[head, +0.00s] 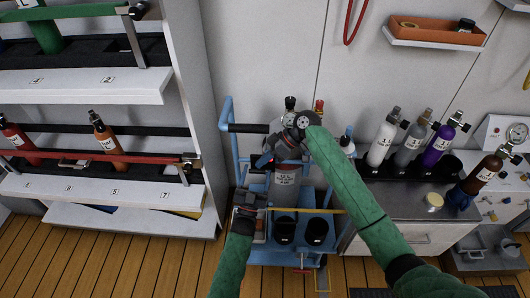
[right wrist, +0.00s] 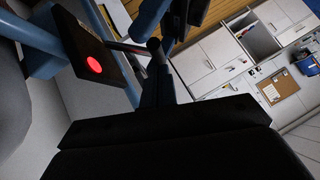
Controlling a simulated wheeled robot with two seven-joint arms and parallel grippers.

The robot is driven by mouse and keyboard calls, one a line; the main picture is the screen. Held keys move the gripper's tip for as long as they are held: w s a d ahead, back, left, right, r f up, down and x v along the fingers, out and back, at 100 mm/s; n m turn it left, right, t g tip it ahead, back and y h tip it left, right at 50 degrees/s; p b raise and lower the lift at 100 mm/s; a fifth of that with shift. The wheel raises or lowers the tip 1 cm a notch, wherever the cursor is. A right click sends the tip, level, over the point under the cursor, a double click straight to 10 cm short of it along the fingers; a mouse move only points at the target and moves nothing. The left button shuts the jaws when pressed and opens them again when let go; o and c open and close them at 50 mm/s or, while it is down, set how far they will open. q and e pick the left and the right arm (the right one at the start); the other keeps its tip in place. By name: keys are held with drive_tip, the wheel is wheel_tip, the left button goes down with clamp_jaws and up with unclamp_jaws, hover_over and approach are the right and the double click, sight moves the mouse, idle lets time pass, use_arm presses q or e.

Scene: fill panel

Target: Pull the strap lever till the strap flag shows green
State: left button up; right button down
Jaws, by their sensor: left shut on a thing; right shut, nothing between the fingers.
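The strap flag (right wrist: 94,64) is a round disc glowing red on a dark plate in the right wrist view. A dark rod with a round knob (right wrist: 153,44), which looks like the strap lever, sticks out beside the plate. My right gripper (head: 264,161) is shut and empty at the upper part of the blue cart (head: 225,150). In the right wrist view its fingers (right wrist: 156,88) are at the knob; I cannot tell whether they touch. My left gripper (head: 250,199) is shut at the cart's left side, seemingly on part of its frame; the hold is hidden.
A grey labelled cylinder (head: 285,183) stands in the cart behind my right gripper, with empty black cups (head: 285,230) in front. A cylinder rack (head: 120,210) stands at left. A counter (head: 400,205) with several cylinders is at right. Wooden floor (head: 120,262) is clear at front left.

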drive_tip(key=shift+f, duration=0.2)
drive_tip(key=shift+s+f, duration=0.1)
drive_tip(key=shift+s, duration=0.05)
